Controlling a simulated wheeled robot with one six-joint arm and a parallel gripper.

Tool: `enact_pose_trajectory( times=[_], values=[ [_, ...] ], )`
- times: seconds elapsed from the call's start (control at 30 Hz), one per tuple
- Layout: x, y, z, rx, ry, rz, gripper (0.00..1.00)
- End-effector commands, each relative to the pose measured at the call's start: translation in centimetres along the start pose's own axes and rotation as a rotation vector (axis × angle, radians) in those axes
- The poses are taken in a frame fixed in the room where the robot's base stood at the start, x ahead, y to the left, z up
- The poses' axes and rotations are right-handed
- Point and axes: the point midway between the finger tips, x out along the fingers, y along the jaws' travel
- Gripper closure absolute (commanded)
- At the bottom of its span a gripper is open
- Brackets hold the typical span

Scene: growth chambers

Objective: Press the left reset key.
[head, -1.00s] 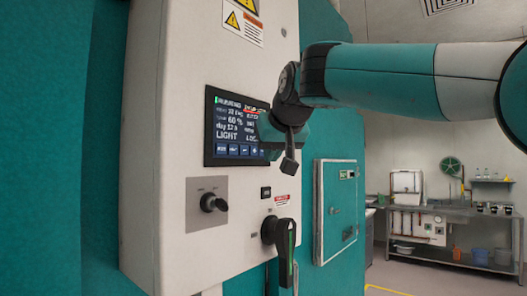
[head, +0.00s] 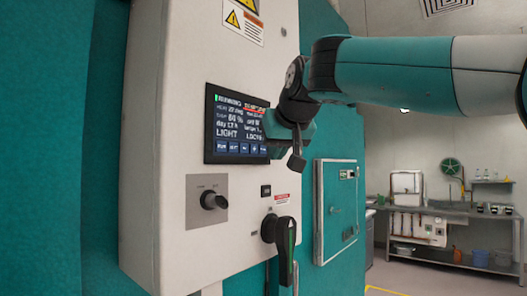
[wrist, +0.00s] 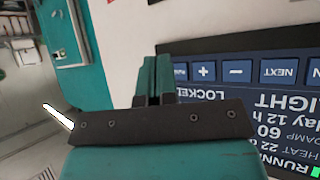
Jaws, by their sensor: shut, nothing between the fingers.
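A dark touchscreen (head: 228,118) sits on the white control cabinet (head: 200,60), with a row of blue keys (head: 233,147) along its bottom edge. In the wrist view the screen (wrist: 275,125) is upside down; its "+" key (wrist: 203,71), "−" key (wrist: 237,71) and "NEXT" key (wrist: 282,72) show, plus a partly hidden key (wrist: 181,71). No key reads clearly as reset. My gripper (head: 297,162) is shut and empty, just right of the screen's lower right corner in the head view. Its fingers (wrist: 153,82) overlap the screen's edge in the wrist view. I see no clear contact.
Below the screen are a rotary knob (head: 212,200), a small black button (head: 265,190) and a black handle (head: 284,240) that juts out. A teal cabinet with a small door (head: 336,210) stands to the right. A bench (head: 450,212) is far behind.

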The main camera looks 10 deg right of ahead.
Motion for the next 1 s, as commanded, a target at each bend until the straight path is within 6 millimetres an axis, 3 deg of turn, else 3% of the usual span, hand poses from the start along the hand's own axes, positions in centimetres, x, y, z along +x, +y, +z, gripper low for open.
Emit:
enact_pose_trajectory(
  times=[0.5, 1.0],
  values=[
    [-3.1, 2.3, 2.4, 0.0, 0.001, 0.001, 1.0],
    [-3.5, 2.5, 2.5, 0.0, 0.0, 0.0, 1.0]
  ],
)
